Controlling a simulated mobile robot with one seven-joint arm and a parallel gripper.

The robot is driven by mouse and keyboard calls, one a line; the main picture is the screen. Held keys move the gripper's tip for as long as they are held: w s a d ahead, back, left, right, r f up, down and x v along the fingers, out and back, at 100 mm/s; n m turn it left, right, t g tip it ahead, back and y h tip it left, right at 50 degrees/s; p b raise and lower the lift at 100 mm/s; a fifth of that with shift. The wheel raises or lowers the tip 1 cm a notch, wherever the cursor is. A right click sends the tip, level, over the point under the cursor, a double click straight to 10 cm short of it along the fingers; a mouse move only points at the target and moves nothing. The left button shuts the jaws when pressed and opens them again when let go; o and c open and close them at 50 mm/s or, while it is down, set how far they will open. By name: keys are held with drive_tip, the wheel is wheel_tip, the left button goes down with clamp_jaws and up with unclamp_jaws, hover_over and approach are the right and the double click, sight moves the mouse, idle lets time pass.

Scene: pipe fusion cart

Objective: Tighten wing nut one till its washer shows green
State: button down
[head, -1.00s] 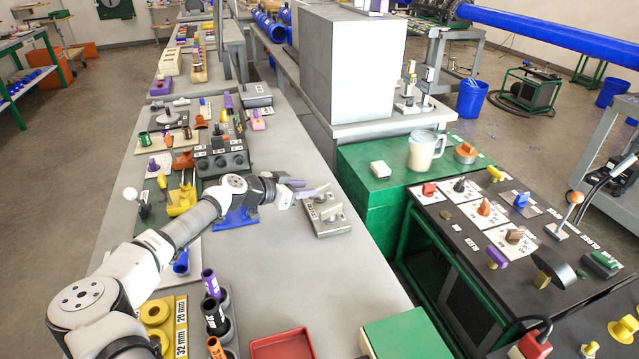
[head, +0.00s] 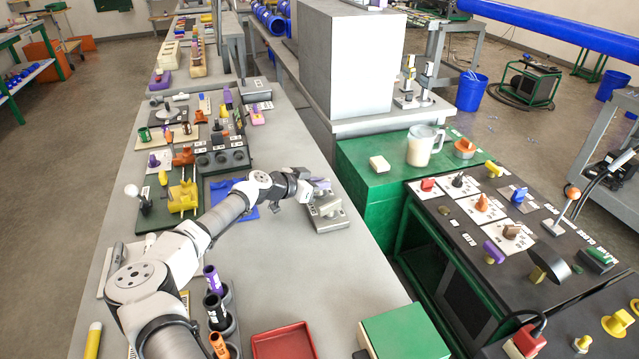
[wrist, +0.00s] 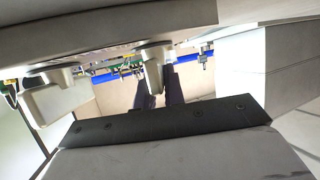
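The grey fixture block (head: 327,223) lies on the long bench and carries pale wing nuts. The nearer wing nut (head: 330,207) is clear of my gripper. My gripper (head: 320,184), with purple fingers, is at the block's far end and hides what stands there. In the wrist view the fixture appears upside down along the top. One wing nut (wrist: 155,72) sits between my dark fingers (wrist: 158,88); whether they press on it is unclear. Another wing nut (wrist: 60,97) is to the left, apart from the fingers. No washer colour or nut number is readable.
A red tray (head: 283,342) and a green box (head: 403,335) are at the bench's near end. Coloured fittings crowd the bench's left side. The bench between tray and fixture is clear.

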drive_tip(key=m+g+b, duration=0.1)
drive_tip(key=m+g+h+b, duration=0.2)
drive_tip(key=shift+f+m+g+b, duration=0.25)
drive_tip(key=shift+m+g+b, duration=0.1)
drive_tip(key=shift+m+g, duration=0.05)
drive_tip(key=shift+r+m+g+h+b, duration=0.2)
drive_tip(key=shift+m+g+h+b, duration=0.1)
drive_tip(key=shift+m+g+b, duration=0.25)
drive_tip(key=shift+r, duration=0.1)
drive_tip(key=c, duration=1.5)
unclamp_jaws()
drive_tip(key=shift+a, duration=0.1)
